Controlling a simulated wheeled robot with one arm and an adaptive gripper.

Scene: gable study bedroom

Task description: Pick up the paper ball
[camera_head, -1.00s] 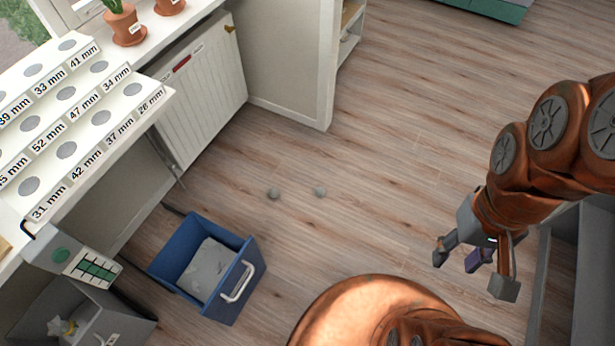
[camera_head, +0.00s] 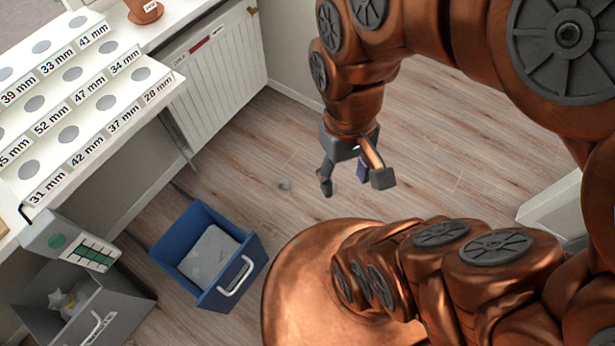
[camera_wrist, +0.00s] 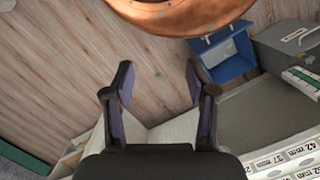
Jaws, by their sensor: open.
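A small grey ball (camera_head: 284,185), possibly the paper ball, lies on the wood floor in the head view, left of my gripper and apart from it. It is too small to tell its material. A second similar ball from the earlier view is out of sight now, perhaps behind my gripper. My gripper (camera_head: 354,182) is open and empty, pointing down above the floor. The wrist view shows its two fingers (camera_wrist: 163,88) spread, with no ball between them that I can make out.
A blue bin (camera_head: 255,246) with a grey sheet inside stands on the floor. A grey bin (camera_head: 135,305) with pale and yellow scraps is at lower left. A stepped white rack (camera_head: 110,75) with millimetre labels is on the desk, beside a radiator (camera_head: 225,65). Floor around the ball is clear.

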